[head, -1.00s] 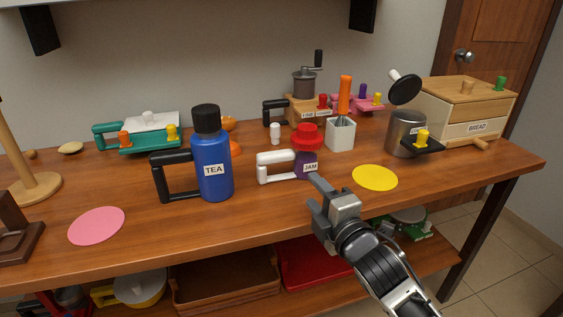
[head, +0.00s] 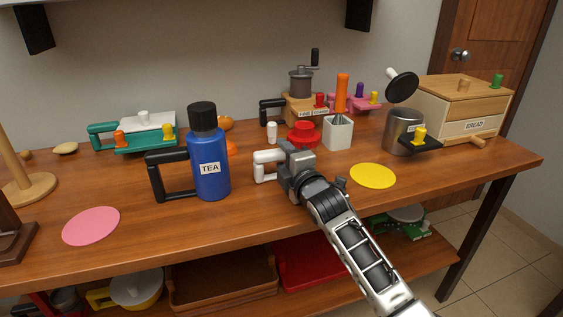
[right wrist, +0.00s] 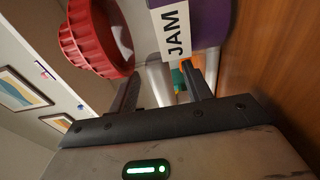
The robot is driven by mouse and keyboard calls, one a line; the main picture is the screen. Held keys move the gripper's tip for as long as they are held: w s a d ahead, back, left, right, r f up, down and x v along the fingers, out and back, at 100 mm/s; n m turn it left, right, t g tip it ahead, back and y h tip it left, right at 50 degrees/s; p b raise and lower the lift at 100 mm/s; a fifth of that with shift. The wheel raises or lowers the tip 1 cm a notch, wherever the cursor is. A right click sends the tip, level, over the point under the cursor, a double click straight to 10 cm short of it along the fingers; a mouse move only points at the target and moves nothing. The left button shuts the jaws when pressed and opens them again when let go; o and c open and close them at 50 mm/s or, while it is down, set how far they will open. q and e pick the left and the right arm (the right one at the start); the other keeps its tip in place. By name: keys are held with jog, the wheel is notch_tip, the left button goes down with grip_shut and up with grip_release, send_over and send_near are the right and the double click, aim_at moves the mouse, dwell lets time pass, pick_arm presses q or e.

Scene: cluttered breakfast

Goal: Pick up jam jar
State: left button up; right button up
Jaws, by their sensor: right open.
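The jam jar has a red lid (head: 303,132), a dark purple body mostly hidden behind my gripper, and a white handle (head: 265,166) pointing left. It stands on the wooden table. My right gripper (head: 285,155) is right at the jar's near side, beside the handle. In the right wrist view the red lid (right wrist: 97,38) and the JAM label (right wrist: 175,32) are very close. The two fingers (right wrist: 162,88) are apart there, with a pale bar, apparently the handle, showing between them. I cannot tell whether they touch it. My left gripper is not in view.
A blue tea canister (head: 209,165) with a black handle stands left of the jar. A white square cup (head: 338,133) with an orange-handled tool stands right behind it. A small white shaker (head: 272,132) is behind. A yellow disc (head: 373,176) lies to the right.

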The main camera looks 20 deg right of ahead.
jog(key=shift+w+a, duration=0.1)
jog(key=shift+w, duration=0.85)
jog(key=shift+c, duration=0.3)
grip_shut()
jog(key=shift+r, duration=0.1)
